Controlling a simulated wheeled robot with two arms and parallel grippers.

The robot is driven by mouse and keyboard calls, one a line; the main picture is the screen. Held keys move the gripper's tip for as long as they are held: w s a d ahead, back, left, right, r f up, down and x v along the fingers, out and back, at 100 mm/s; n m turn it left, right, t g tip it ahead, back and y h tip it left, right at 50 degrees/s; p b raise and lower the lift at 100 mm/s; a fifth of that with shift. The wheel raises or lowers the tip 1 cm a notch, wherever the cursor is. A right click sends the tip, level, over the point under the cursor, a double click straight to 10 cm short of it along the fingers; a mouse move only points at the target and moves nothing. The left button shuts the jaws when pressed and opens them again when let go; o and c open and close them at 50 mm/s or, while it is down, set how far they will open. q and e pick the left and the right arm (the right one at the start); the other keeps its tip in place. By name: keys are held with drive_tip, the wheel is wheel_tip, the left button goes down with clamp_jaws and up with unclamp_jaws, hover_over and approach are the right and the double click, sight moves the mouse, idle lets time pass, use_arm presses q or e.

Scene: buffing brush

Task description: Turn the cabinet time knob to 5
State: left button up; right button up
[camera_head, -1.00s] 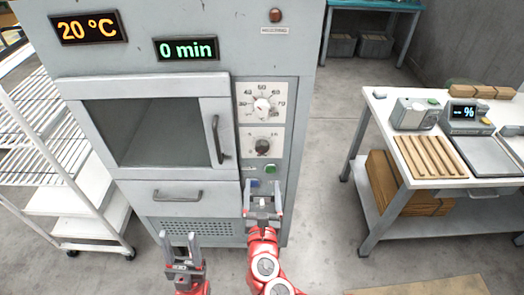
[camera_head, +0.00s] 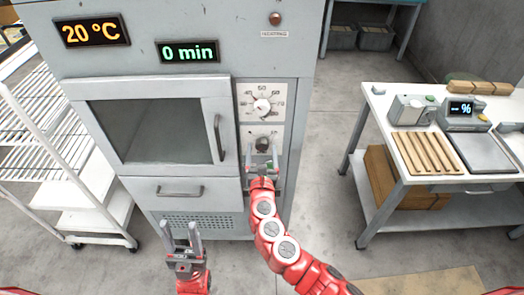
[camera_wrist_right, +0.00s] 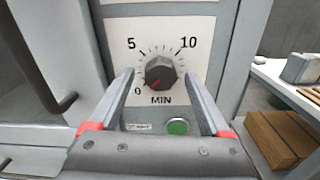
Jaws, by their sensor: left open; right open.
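The cabinet (camera_head: 180,100) stands in front of me; its displays read 20 °C and 0 min. The time knob (camera_wrist_right: 160,73) is dark grey, on a white plate marked 0, 5, 10 and MIN; its red pointer is at 0. It also shows in the head view (camera_head: 263,143), below the white temperature knob (camera_head: 262,107). My right gripper (camera_head: 262,152) is open just in front of the time knob; in the right wrist view its fingers (camera_wrist_right: 163,100) frame the knob from both sides, with visible gaps. My left gripper (camera_head: 181,232) is open and empty, low before the cabinet.
A green button (camera_wrist_right: 177,127) sits below the knob plate, between my right fingers. The cabinet door handle (camera_head: 218,138) is left of the knobs. A white wire rack (camera_head: 60,150) stands at left, a worktable (camera_head: 385,150) at right. Floor between cabinet and worktable is clear.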

clamp_jaws()
idle(0.3)
drive_tip(key=shift+f+m+b, duration=0.25)
drive_tip(key=shift+m+b, duration=0.75)
drive_tip(key=shift+m, duration=0.1)
drive_tip(key=m+b, duration=0.4)
drive_tip(key=shift+d, duration=0.1)
drive_tip(key=m+b, duration=0.7)
drive_tip(key=shift+f+m, duration=0.1)
drive_tip(key=shift+m, duration=0.2)
drive_tip(key=shift+m+b, duration=1.85)
drive_tip(key=shift+m, duration=0.25)
drive_tip(key=shift+r, duration=0.2)
